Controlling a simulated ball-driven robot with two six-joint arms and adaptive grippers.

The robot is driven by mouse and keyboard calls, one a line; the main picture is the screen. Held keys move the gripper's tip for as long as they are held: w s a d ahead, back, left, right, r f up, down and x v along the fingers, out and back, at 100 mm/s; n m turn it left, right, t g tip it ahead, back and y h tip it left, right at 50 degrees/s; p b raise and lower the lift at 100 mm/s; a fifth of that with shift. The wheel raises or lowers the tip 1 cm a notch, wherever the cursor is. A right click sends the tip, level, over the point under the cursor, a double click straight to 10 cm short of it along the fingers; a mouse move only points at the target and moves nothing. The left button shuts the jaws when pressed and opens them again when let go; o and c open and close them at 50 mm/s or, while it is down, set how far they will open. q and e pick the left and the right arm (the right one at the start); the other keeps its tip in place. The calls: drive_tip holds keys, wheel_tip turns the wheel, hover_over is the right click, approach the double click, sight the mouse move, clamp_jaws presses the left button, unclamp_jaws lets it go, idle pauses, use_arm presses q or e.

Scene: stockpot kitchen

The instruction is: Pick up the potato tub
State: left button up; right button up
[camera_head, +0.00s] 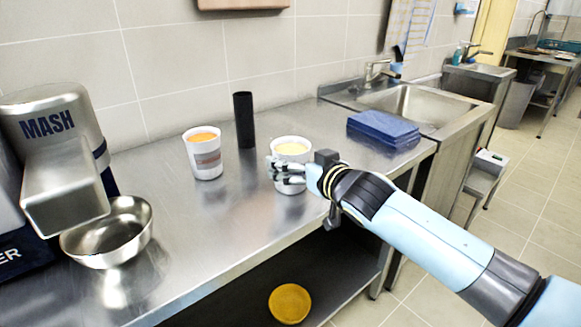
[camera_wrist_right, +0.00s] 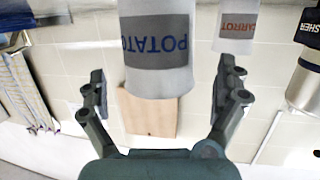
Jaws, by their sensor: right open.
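The potato tub (camera_head: 292,149) is a white tub with pale yellow contents. It stands upright on the steel counter. In the right wrist view the potato tub (camera_wrist_right: 160,55) appears upside down, with a grey label reading POTATO. My right gripper (camera_head: 279,172) is at the tub's near side in the head view and hides part of its lower body. In the wrist view the fingers of my right gripper (camera_wrist_right: 163,85) are spread wide, one on each side of the tub, with gaps between. My left gripper is not in view.
A carrot tub (camera_head: 205,154) with orange contents and a black cylinder (camera_head: 244,120) stand to the left on the counter (camera_head: 230,235). A masher (camera_head: 62,150) and steel bowl (camera_head: 108,238) are farther left.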

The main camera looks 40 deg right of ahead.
sight(283, 150)
drive_tip(key=x, duration=0.4)
drive_tip(key=shift+w+p, duration=0.2)
drive_tip(key=shift+p, duration=0.15)
drive_tip(key=shift+r, duration=0.1)
drive_tip(key=c, duration=1.5)
drive_tip(key=shift+r, duration=0.1)
drive_tip(key=shift+c, duration=0.2)
